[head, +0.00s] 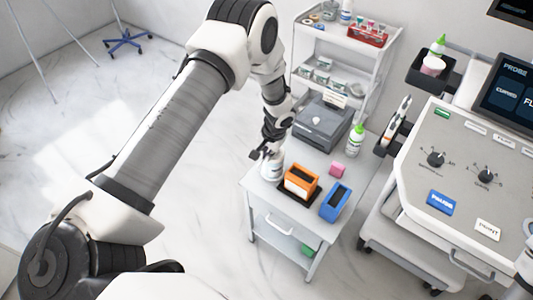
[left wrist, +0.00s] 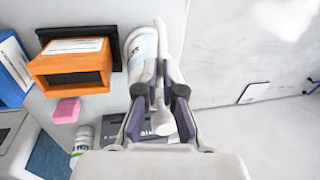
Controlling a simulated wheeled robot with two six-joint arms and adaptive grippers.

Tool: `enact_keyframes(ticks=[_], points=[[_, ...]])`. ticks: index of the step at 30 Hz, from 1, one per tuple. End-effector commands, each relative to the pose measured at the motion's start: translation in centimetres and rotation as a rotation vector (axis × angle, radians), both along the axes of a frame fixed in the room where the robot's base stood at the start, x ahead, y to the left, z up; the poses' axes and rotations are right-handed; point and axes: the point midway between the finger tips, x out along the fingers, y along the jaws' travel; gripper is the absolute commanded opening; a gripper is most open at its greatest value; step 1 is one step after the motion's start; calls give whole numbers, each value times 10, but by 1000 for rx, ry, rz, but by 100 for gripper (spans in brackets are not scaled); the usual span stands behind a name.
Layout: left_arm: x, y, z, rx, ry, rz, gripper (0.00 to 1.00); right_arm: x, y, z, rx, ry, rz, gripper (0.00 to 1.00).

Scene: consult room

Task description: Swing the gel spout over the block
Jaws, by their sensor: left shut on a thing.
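A white pump bottle (head: 272,171) stands upright at the left side of the small white table. In the left wrist view its labelled body (left wrist: 136,50) shows beside the white spout (left wrist: 161,36). My left gripper (head: 267,151) is at the top of the bottle, and in the left wrist view its fingers (left wrist: 161,92) are shut on the spout.
An orange box (head: 301,181) on a dark base and a blue box (head: 335,203) stand near the table's front. A green-capped bottle (head: 356,139) and a grey machine (head: 320,122) stand behind. A console (head: 460,165) is at the right.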

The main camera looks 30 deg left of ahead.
Motion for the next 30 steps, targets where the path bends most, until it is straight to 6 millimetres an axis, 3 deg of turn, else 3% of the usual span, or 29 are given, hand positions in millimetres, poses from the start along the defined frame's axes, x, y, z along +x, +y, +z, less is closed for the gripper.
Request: enact_keyframes(ticks=[11,12,15,25,30], points=[[2,-9,-3,0,-1,194,0,0,0,-17,0,0,0,0],[1,-10,-2,0,2,207,5,0,0,-15,0,0,0,0],[1,-9,-1,0,2,204,34,0,0,-14,0,0,0,0],[2,-10,3,0,0,203,34,0,0,-14,0,0,0,0],[4,-15,30,0,-3,201,34,0,0,-14,0,0,0,0]])
